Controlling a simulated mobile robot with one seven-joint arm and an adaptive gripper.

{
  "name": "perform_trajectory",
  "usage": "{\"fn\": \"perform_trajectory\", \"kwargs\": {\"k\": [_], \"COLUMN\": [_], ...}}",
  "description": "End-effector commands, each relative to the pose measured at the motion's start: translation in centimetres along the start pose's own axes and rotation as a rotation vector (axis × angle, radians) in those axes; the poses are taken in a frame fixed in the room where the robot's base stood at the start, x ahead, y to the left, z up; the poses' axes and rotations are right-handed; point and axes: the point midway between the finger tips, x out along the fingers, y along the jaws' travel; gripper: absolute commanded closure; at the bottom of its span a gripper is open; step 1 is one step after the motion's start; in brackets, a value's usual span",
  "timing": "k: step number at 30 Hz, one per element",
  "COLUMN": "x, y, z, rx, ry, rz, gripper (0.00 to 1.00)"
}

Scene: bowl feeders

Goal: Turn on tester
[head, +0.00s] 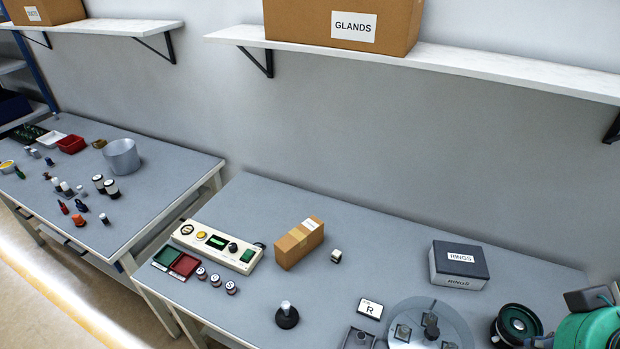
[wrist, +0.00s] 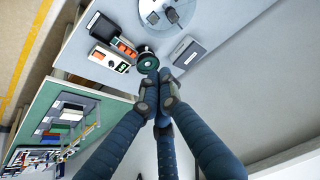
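A cream control box (head: 217,245) stands on the right bench in the head view, likely the tester, though I see no readable label. It has a yellow button (head: 201,235), a small green display (head: 218,241), a black knob (head: 233,247) and a green switch (head: 247,255). The switch's position is too small to tell. My gripper (wrist: 157,76) shows in the wrist view, with dark blue fingers drawn together and nothing seen between them. A pale panel (wrist: 110,60) with a green display lies near its tips; the head view does not show that panel.
A cardboard box (head: 299,243) stands right of the cream box. Red and green trays (head: 184,264) and several small parts lie before it. A RINGS box (head: 459,264), a grey disc (head: 405,315) and a dark green-ringed bowl (head: 516,327) are farther right. Shelves hang above.

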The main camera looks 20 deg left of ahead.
Motion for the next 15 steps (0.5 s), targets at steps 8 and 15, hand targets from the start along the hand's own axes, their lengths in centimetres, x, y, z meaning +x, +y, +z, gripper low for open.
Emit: {"fn": "perform_trajectory", "kwargs": {"k": [8,15], "x": [0.0,0.3], "y": [-0.6,-2.6], "z": [-1.3,-5.2], "rx": [0.000,0.004], "ry": [-0.009,-0.038], "rz": [-0.007,-0.028], "gripper": [1.00,1.00]}}
